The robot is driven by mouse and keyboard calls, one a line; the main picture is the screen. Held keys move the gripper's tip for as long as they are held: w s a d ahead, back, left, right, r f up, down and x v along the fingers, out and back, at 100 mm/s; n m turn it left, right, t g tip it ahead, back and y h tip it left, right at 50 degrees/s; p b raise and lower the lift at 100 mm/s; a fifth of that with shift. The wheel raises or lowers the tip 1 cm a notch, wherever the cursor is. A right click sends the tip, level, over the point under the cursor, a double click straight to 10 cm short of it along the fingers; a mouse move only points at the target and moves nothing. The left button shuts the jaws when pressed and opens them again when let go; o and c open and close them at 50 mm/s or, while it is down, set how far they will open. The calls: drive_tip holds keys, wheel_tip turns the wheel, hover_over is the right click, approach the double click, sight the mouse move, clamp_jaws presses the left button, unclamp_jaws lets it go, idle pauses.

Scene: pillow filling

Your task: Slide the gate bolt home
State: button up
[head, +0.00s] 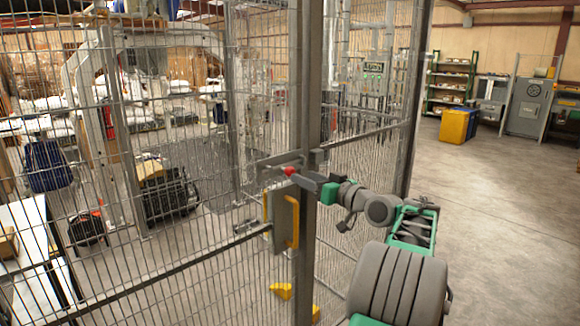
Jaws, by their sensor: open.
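The gate bolt (284,160) is a grey bar mounted across the post of the wire mesh gate, with a red knob (290,171) on it. My gripper (297,176) is at the red knob, reaching in from the right. Its fingers are open, and the knob shows close to their tips; I cannot tell if they touch it. The far end of the bolt is small and partly hidden by mesh and post, so how far it sits in its keeper is unclear. Below it is a grey lock plate with a yellow handle (294,222).
The mesh fence (180,262) and its upright post (305,90) stand directly before me. Yellow pieces (281,290) lie low by the gate. Open concrete floor (475,225) lies to the right, with yellow and blue bins (455,126) farther back.

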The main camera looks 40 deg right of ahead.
sight(289, 171)
drive_tip(key=w+p, duration=0.2)
drive_tip(key=w, duration=0.5)
drive_tip(key=shift+w+a+p, duration=0.15)
drive_tip(key=shift+w+p, duration=0.2)
drive_tip(key=shift+c, duration=0.2)
clamp_jaws()
idle(0.8)
